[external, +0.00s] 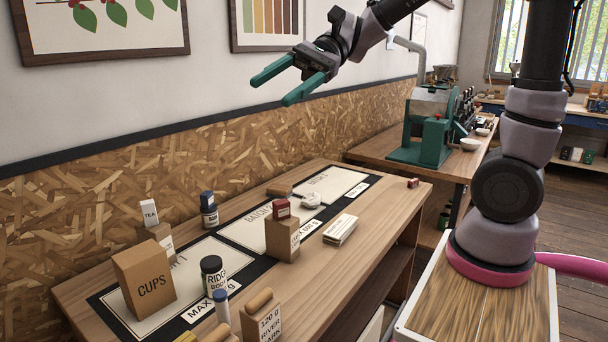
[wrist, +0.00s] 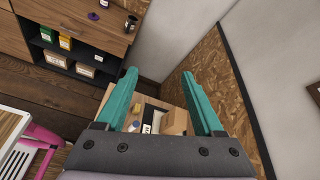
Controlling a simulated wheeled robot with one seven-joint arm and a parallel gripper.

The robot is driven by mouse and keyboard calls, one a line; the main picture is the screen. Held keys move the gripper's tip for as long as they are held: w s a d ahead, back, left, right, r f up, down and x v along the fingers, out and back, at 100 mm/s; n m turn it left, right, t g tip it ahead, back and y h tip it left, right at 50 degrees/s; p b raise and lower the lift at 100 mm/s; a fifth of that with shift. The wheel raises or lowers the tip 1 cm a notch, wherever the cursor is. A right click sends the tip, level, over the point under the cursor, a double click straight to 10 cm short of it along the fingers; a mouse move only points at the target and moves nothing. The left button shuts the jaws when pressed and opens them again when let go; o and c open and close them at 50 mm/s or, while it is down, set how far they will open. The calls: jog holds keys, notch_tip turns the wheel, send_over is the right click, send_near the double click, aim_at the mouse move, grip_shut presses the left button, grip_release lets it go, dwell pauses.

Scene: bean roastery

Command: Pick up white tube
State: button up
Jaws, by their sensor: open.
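A slim white tube (external: 222,312) with a blue cap stands upright at the front of the wooden table in the external view, beside a dark-lidded jar (external: 213,275). My gripper (external: 270,92) is open and empty, high above the table and well away from the tube. Its two green fingers are spread in the wrist view (wrist: 159,75). The tabletop goods between them there are small and partly hidden, and I cannot clearly pick out the tube.
A CUPS box (external: 146,280) stands left of the jar. More boxes, a blue-lidded jar (external: 209,210) and a white stack (external: 340,230) are farther back. A green machine (external: 430,135) occupies the adjoining table.

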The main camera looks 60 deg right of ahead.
jog(key=w+a+m+t+y, duration=0.2)
jog(key=w+a+m+y, duration=0.15)
jog(key=w+m, duration=0.3)
send_near(222, 310)
jog(key=shift+w+a+r+n+y, duration=0.25)
jog(key=shift+w+a+r+n, duration=0.1)
jog(key=shift+w+a+r, duration=0.35)
jog(key=a, duration=0.3)
jog(key=w+a, duration=0.1)
jog(key=a, duration=0.3)
jog(key=w+a, duration=0.1)
jog(key=a, duration=0.2)
jog(key=shift+a+f, duration=0.3)
jog(key=shift+f, duration=0.1)
grip_shut()
